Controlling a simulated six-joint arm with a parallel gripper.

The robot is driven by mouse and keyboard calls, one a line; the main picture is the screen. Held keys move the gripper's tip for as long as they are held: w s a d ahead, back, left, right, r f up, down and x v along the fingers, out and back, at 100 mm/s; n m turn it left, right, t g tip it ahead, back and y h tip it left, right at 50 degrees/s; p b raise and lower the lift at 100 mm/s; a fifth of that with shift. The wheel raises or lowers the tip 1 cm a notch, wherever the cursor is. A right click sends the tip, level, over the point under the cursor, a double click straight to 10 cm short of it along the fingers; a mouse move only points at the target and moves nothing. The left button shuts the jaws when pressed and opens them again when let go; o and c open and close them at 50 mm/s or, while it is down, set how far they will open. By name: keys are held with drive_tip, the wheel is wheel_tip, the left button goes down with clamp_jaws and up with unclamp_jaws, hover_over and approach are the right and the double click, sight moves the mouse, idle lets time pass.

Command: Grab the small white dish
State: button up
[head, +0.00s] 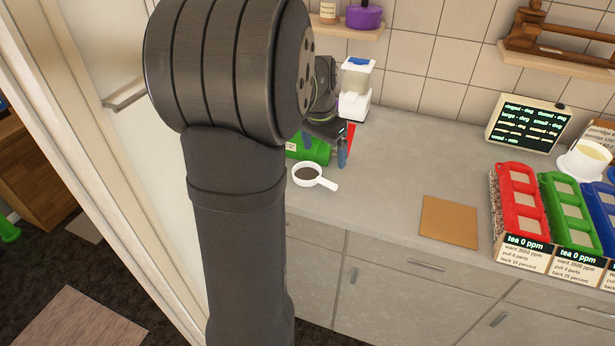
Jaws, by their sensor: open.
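A small white dish (330,183) with a short handle and a dark inside sits on the grey counter near its left front edge. The handle points right. My gripper (326,149) is above and behind the dish, apart from it, with open jaws and nothing seen between them. My arm hides part of the counter to the left. A green object (311,150) lies behind the dish, partly covered by my gripper.
A white dispenser (355,92) stands at the back. A brown board (449,221) lies right of the dish, with clear counter between. Red (521,197) and green (570,211) tea racks, a dark sign (527,122) and a pale bowl (586,159) stand farther right.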

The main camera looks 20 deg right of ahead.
sight(326, 180)
drive_tip(key=f, duration=0.7)
drive_tip(key=d+f, duration=0.1)
drive_tip(key=f, duration=0.2)
drive_tip(key=shift+w+d+f, duration=0.1)
drive_tip(key=shift+w+f, duration=0.15)
drive_tip(key=shift+f, duration=0.1)
drive_tip(key=shift+c, duration=0.4)
drive_tip(key=c, duration=1.1)
drive_tip(key=shift+c, duration=0.2)
drive_tip(key=shift+r, duration=0.2)
